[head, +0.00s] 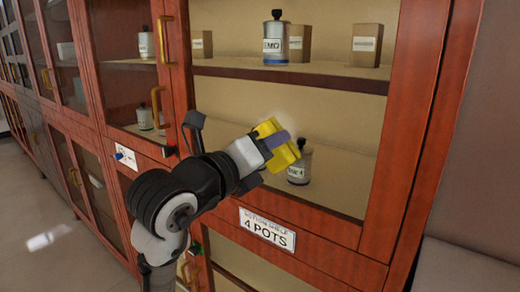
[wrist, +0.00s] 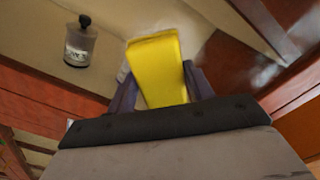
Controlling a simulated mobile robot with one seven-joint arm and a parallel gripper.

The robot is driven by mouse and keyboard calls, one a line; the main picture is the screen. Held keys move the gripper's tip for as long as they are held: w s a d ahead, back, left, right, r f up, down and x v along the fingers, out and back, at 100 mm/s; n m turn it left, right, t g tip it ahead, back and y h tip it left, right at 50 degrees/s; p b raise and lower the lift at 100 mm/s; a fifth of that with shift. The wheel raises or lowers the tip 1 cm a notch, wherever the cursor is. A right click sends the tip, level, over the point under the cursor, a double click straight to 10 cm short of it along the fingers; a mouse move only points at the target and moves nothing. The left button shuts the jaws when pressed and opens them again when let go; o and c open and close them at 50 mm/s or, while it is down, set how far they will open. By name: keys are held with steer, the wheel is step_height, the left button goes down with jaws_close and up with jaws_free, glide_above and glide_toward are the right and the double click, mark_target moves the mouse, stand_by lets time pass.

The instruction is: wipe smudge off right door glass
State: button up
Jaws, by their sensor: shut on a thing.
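The right door's glass (head: 340,120) sits in a red-brown wooden frame. My gripper (head: 284,147) is shut on a yellow sponge (head: 268,128) in front of the lower part of this glass. The sponge also shows between the fingers in the wrist view (wrist: 158,70). A faint whitish smudge (head: 287,116) shows beside the sponge in the head view. In the wrist view a whitish haze (wrist: 262,72) shows to the right of the sponge. I cannot tell whether the sponge touches the glass.
A brass handle (head: 165,40) is on the left. A "4 POTS" label (head: 267,229) is below the glass.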

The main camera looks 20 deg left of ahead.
mark_target(293, 151)
steer(key=shift+s+d+b, duration=0.2)
steer(key=shift+s+d, duration=0.1)
steer(key=shift+d, duration=0.65)
steer(key=shift+s+d+b, duration=0.2)
steer(key=shift+s+d, duration=0.05)
steer(key=shift+d, duration=0.65)
steer(key=shift+b, duration=0.3)
